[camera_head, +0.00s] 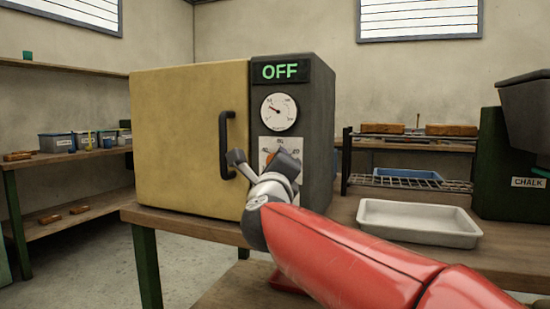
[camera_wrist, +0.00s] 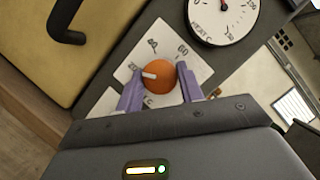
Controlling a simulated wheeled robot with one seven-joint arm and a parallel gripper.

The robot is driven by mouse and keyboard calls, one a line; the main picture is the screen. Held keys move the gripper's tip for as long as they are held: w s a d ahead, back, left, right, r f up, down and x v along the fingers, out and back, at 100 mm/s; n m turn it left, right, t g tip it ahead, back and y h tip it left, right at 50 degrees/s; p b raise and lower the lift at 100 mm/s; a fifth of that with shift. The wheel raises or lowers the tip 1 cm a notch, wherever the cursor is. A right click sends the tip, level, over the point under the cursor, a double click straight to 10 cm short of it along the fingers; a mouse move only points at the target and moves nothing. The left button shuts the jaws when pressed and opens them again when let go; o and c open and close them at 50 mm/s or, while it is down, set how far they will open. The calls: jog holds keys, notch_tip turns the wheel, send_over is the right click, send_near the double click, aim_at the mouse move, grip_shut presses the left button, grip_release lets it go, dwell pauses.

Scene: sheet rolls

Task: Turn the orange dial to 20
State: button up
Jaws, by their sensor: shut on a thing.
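The orange dial (camera_wrist: 159,76) sits on a white scale plate (camera_wrist: 147,56) on the oven's dark front panel. In the wrist view its white pointer points left, close to and slightly below the mark that looks like 20. Other marks run round the plate, with 60 at its upper right. My gripper (camera_wrist: 160,82) is shut on the dial, one purple finger on each side. In the head view my gripper (camera_head: 266,167) covers most of the dial and part of the plate. The oven's display (camera_head: 280,72) reads OFF.
A round gauge (camera_head: 279,111) is above the dial. The door handle (camera_head: 226,145) stands out just left of my gripper. A white tray (camera_head: 418,222) lies on the bench to the right, before a wire rack (camera_head: 410,180). A green chalk bin (camera_head: 500,160) stands far right.

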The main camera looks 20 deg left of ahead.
jog(key=shift+n, duration=0.3)
jog(key=o, duration=1)
jog(key=b+v, duration=0.1)
jog(key=v, duration=0.6)
jog(key=shift+s+d, duration=0.1)
jog(key=shift+s, duration=0.3)
